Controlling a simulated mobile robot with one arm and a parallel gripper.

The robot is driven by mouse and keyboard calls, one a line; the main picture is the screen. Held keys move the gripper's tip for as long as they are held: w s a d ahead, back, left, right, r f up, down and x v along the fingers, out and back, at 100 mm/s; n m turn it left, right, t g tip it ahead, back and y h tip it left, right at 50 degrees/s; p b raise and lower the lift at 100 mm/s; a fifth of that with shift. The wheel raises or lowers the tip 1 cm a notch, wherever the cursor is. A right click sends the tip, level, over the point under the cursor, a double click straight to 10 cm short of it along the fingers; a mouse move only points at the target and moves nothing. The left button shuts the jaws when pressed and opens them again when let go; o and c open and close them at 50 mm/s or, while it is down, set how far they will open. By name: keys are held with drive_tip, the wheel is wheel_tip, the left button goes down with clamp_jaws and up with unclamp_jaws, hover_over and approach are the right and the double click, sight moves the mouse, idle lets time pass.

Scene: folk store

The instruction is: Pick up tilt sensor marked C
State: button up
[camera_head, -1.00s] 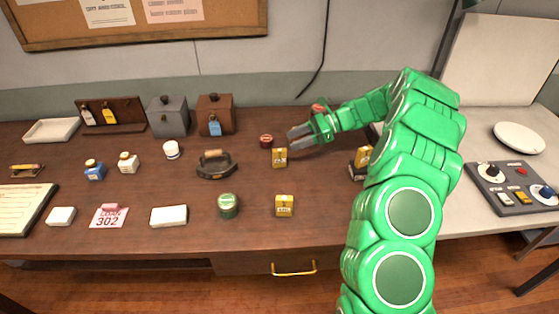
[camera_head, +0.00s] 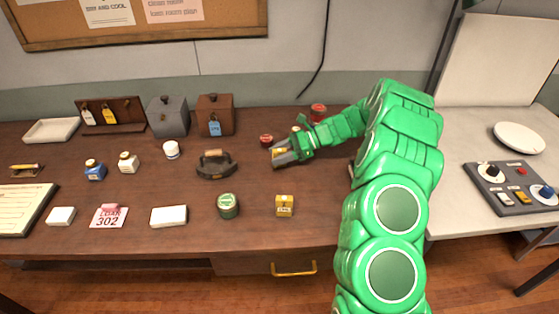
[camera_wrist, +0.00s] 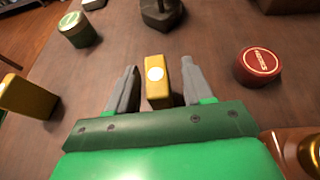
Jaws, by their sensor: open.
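A small yellow box-shaped unit (camera_head: 277,152) stands on the brown table, partly hidden by my gripper (camera_head: 282,156) in the head view. In the wrist view, this yellow unit (camera_wrist: 158,88) with a round white spot on top lies between the two grey fingers of my gripper (camera_wrist: 160,68). The fingers are open, with a gap on each side of it. A second yellow unit (camera_head: 284,206) stands nearer the table's front edge; it also shows at the left of the wrist view (camera_wrist: 27,97). I cannot read a letter C on either one.
A red tin (camera_head: 266,140) stands close behind my gripper, and a taller red can (camera_head: 318,112) is by my arm. A dark iron (camera_head: 216,166) and a green tin (camera_head: 228,206) are to the left. The table between the two yellow units is clear.

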drive_tip(key=shift+x, duration=0.9)
drive_tip(key=shift+s, duration=0.1)
clamp_jaws()
drive_tip(key=shift+d, duration=0.1)
